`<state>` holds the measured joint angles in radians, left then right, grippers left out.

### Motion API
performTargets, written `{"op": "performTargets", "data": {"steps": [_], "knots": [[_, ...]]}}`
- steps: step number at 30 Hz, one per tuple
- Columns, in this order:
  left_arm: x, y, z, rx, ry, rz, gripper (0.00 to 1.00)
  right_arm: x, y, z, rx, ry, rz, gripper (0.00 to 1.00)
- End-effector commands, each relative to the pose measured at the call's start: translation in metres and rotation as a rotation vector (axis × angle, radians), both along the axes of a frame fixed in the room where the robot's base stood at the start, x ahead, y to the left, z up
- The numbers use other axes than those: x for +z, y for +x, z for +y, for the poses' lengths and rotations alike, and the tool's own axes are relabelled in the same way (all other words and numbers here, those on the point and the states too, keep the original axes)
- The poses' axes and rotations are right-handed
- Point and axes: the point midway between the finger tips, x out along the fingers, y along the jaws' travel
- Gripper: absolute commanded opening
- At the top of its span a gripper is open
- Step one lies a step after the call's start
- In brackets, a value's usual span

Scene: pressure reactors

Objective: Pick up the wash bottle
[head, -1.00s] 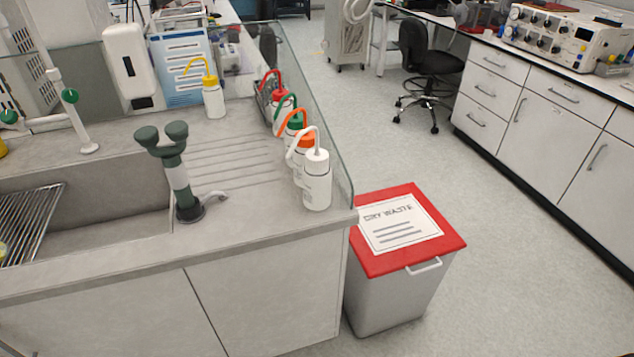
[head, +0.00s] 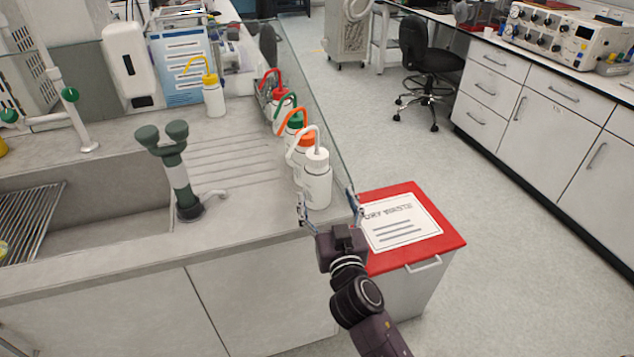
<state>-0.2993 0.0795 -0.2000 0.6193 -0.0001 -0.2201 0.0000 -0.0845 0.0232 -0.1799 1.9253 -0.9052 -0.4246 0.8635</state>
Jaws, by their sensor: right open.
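A white-capped wash bottle (head: 317,186) stands upright at the front of a row of wash bottles, near the right end of the sink counter. Behind it are an orange-capped one (head: 304,143), a green-capped one (head: 294,124) and a red-capped one (head: 281,97). A yellow-capped wash bottle (head: 213,98) stands apart, farther back. My right gripper (head: 331,208) is open at the counter's front right corner, its fingers spread to either side of the front bottle's lower part in the picture. I cannot tell whether they touch it. My left gripper is out of view.
A glass panel (head: 318,120) runs along the counter's right edge, close to the bottles. A green eyewash fitting (head: 178,170) stands by the sink (head: 100,205). A red-lidded dry waste bin (head: 440,240) stands on the floor at right.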

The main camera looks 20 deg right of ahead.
Motion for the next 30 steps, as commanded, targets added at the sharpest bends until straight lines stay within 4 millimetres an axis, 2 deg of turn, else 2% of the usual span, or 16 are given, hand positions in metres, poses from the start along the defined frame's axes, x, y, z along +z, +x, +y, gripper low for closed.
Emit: {"op": "performTargets", "data": {"steps": [18, 27, 30], "knots": [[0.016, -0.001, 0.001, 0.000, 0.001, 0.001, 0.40, 0.003, 0.072, -0.002, 0.002, -0.004, -0.004, 0.71], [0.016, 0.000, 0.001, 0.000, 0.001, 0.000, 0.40, 0.001, 0.077, -0.002, 0.002, -0.001, -0.002, 0.71], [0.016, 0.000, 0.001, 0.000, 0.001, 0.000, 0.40, 0.001, 0.077, -0.003, 0.002, -0.001, -0.002, 0.61]]}}
